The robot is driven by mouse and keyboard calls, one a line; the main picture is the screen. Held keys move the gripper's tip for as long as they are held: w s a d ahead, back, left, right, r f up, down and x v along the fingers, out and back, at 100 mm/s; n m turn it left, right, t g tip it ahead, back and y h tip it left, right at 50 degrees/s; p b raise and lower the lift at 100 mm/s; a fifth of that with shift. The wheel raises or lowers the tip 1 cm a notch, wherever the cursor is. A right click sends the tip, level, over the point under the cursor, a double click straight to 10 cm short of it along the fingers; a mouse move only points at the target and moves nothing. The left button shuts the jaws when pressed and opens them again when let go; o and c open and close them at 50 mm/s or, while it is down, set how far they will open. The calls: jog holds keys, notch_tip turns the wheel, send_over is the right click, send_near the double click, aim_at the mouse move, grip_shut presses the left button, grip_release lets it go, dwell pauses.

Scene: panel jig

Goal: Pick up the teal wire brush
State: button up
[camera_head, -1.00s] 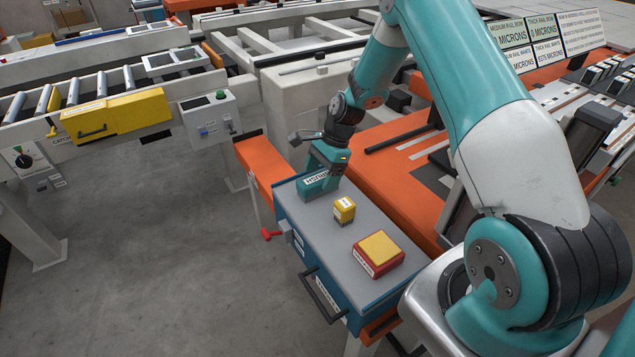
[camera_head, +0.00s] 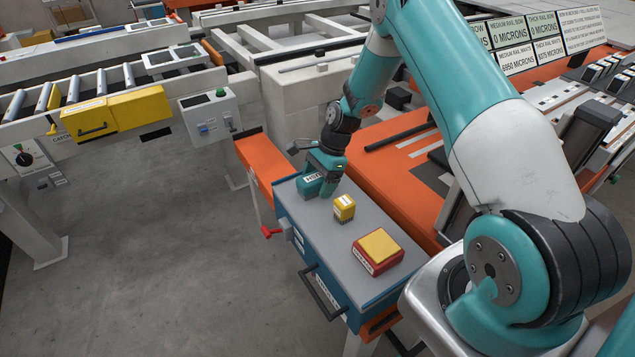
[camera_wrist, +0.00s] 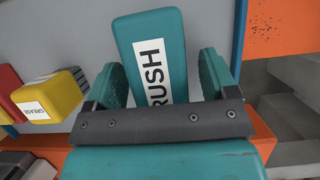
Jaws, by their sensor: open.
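The teal wire brush (camera_wrist: 150,38) is a teal block with a white label reading "RUSH" in the wrist view. In the head view the brush (camera_head: 308,186) stands at the far end of the grey cabinet top (camera_head: 330,236), partly hidden by my gripper. My gripper (camera_head: 322,188) is open, pointing down over the brush. In the wrist view its two teal fingers (camera_wrist: 162,80) stand on either side of the brush's lower part, with gaps visible beside it. The brush's underside is hidden.
A yellow block labelled "GREASE" (camera_head: 344,208) stands close to the brush. A red block with a yellow top (camera_head: 378,252) sits nearer on the same cabinet top. An orange beam (camera_head: 262,168) borders the far end, and an orange table (camera_head: 400,190) lies to the right.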

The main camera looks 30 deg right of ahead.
aim_at(318, 175)
jog(key=c, duration=1)
jog(key=shift+c, duration=0.2)
jog(key=shift+r, duration=0.1)
notch_tip(318, 175, up, 20)
jog(key=shift+r+b, duration=0.15)
jog(key=shift+b, duration=0.2)
